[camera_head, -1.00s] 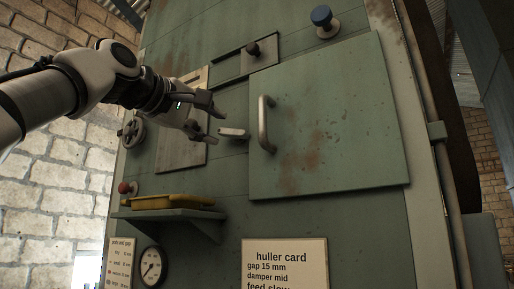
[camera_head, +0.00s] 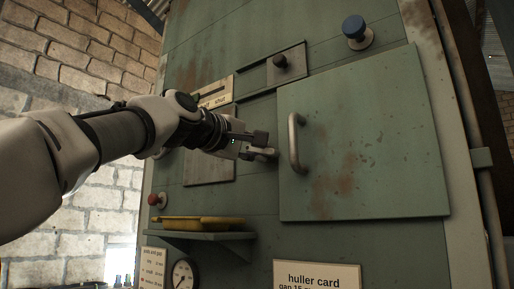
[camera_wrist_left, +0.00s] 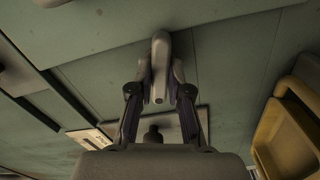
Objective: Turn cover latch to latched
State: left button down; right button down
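The cover latch (camera_head: 268,153) is a small pale grey lever beside the left edge of the green cover (camera_head: 375,140). It lies roughly level in the head view, pointing toward the cover's handle (camera_head: 295,143). In the left wrist view the latch (camera_wrist_left: 159,50) runs between the fingers. My left gripper (camera_head: 256,146) is at the latch, with one finger on each side. In the left wrist view the fingertips (camera_wrist_left: 160,78) are closed in against its sides. The gripper hides part of the latch in the head view. My right gripper is out of view.
A yellow tray (camera_head: 202,223) sits on a shelf (camera_head: 205,240) below my left gripper. A dark knob (camera_head: 281,62) in a slotted plate and a blue knob (camera_head: 354,28) are above. A red knob (camera_head: 155,200) and a gauge (camera_head: 183,274) are at lower left.

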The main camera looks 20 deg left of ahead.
pick_arm(q)
jog(key=shift+r+n+p, duration=0.1)
jog(key=shift+n+p, duration=0.35)
jog(key=shift+n, duration=1.35)
jog(key=c, duration=1.2)
grip_release()
jog(key=shift+o, duration=0.5)
jog(key=shift+w+d, duration=0.25)
jog(key=shift+w, duration=0.05)
jog(key=shift+s+a, duration=0.15)
jog(key=shift+s, duration=0.05)
